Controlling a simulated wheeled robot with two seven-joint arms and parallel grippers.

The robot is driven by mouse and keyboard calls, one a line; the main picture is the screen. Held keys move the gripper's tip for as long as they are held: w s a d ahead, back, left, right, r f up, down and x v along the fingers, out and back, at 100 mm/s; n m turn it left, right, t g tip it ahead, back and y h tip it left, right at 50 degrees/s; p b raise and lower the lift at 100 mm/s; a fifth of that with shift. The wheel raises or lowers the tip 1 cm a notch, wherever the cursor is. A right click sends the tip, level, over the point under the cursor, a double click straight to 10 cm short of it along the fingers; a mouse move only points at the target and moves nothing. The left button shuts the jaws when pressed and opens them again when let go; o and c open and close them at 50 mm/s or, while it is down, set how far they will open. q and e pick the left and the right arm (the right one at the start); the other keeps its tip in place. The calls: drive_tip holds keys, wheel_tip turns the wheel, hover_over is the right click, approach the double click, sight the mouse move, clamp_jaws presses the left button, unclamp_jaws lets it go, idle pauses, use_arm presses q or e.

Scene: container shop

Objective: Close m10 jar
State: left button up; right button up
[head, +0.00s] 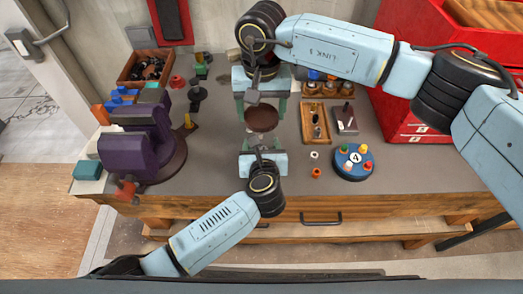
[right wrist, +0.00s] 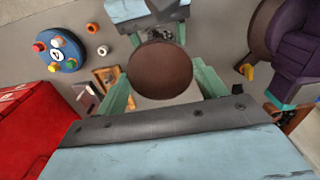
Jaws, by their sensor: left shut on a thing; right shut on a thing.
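A round dark brown lid (head: 261,118) lies flat between my two grippers, above the bench. It also shows large in the right wrist view (right wrist: 160,70). My right gripper (head: 261,110) reaches in from the back, with its green fingers shut on the lid from both sides. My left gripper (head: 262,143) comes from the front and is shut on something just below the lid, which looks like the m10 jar. The jar body is hidden by the lid and the grippers, so I cannot tell whether the lid sits tight on it.
A purple vise (head: 135,140) stands at the left of the bench (head: 215,165). A blue round holder (head: 353,163) with coloured pegs, a wooden tray (head: 316,124) and loose small rings stand at the right. A red cabinet (head: 400,110) is beyond. A wooden parts box (head: 145,67) is at back left.

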drive_tip(key=shift+f, duration=2.5)
drive_tip(key=shift+f, duration=0.1)
drive_tip(key=shift+f, duration=0.75)
drive_tip(key=shift+f, duration=0.6)
use_arm(q)
clamp_jaws()
use_arm(e)
drive_tip(key=m, duration=0.6)
drive_tip(key=shift+m, duration=0.4)
drive_tip(key=o, duration=0.9)
drive_tip(key=shift+o, duration=0.2)
